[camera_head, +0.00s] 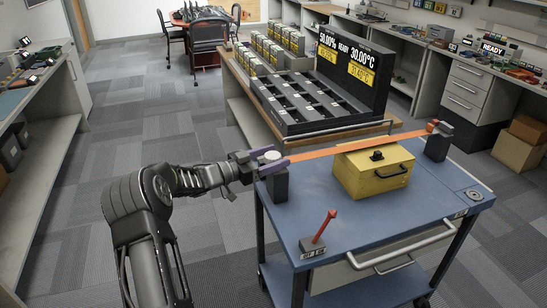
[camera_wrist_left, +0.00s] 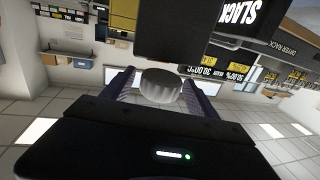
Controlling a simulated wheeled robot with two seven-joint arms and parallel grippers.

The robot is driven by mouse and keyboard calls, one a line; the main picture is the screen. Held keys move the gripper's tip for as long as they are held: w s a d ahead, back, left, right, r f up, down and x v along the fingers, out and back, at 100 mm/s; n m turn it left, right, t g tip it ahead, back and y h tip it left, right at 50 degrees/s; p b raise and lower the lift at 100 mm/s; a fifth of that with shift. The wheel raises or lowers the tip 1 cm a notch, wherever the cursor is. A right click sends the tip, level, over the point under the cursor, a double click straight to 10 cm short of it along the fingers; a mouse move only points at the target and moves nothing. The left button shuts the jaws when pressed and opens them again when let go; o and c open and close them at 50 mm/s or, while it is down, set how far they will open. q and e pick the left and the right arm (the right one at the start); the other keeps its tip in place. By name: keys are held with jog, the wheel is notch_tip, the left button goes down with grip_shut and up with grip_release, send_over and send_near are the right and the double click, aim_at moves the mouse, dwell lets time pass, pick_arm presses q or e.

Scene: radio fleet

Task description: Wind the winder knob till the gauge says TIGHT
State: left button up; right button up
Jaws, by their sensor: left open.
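The round pale winder knob (camera_head: 272,155) tops a dark post (camera_head: 277,185) at the left corner of the blue cart. An orange strap (camera_head: 330,151) runs from it over a yellow box (camera_head: 372,172) to another post (camera_head: 438,142). My left gripper (camera_head: 264,162) is open, its fingers on either side of the knob. In the left wrist view the ribbed knob (camera_wrist_left: 161,86) sits between the fingers; firm contact cannot be told. The gauge (camera_wrist_left: 238,14) there reads SLACK. My right gripper is not in view.
A red lever (camera_head: 324,228) stands on the blue cart top (camera_head: 400,222) near its front edge. Behind the cart, a bench carries a black slotted rack (camera_head: 310,128) and a display (camera_head: 352,68). Grey floor is clear at left.

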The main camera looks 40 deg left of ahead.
pick_arm(q)
jog(key=b+v, duration=0.1)
jog(key=v, duration=0.7)
dwell(0.7)
